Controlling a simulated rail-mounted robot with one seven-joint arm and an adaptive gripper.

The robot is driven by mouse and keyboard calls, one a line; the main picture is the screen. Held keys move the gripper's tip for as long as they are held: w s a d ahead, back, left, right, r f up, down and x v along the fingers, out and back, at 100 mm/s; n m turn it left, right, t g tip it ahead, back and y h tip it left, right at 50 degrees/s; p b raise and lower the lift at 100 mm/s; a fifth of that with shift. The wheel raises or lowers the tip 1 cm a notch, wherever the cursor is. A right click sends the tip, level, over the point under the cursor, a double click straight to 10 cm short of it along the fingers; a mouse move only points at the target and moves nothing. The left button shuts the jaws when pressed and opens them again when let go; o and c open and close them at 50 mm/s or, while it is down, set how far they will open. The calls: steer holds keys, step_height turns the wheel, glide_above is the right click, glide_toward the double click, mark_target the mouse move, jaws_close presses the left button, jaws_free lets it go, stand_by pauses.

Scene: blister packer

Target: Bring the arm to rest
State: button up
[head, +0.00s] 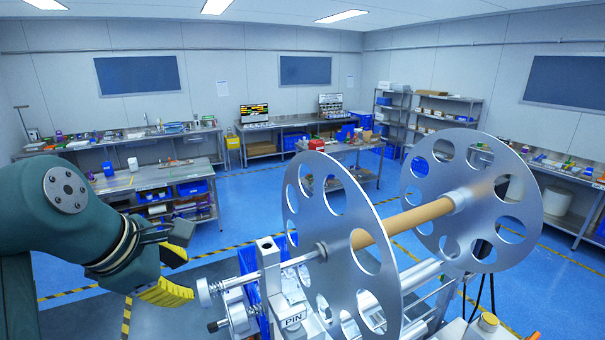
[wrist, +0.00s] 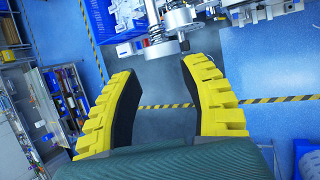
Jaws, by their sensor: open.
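My gripper (head: 172,272) has yellow ribbed fingers and shows at the lower left of the head view. It is just left of the spindle end of the blister packer's reel stand. In the wrist view my gripper (wrist: 162,82) has its two fingers spread wide with nothing between them. The sprung spindle end (wrist: 158,38) lies beyond the fingertips there, apart from them. My green arm reaches in from the left edge of the head view.
Two large metal reel discs (head: 328,225) (head: 480,200) sit on a shaft with a tan core (head: 405,222), close right of my gripper. A steel workbench (head: 160,180) stands behind on the left. Blue floor (head: 235,210) with striped tape lies open between.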

steer(key=w+d+m+t, duration=0.1)
steer(key=d+m+t, duration=0.1)
steer(key=d+m, duration=0.1)
steer(key=w+d+m+t+y, duration=0.1)
steer(key=w+d+m+t, duration=0.1)
steer(key=d+m, duration=0.2)
steer(key=w+d+m+t+y, duration=0.1)
steer(key=d+m+t, duration=0.1)
steer(key=d, duration=0.3)
steer(key=shift+w+d+f+m+t, duration=0.2)
steer(key=shift+w+d+m+t, duration=0.2)
steer(key=shift+m, duration=0.4)
steer(key=s+d+r+m+t, duration=0.4)
steer(key=s+d+r+m, duration=0.1)
steer(key=s, duration=0.4)
steer(key=s+d+r+m+t, duration=0.5)
steer(key=s+d+m, duration=0.2)
steer(key=s+d, duration=0.2)
steer(key=shift+m+h, duration=0.3)
steer(key=shift+h, duration=0.1)
steer(key=shift+a, duration=0.1)
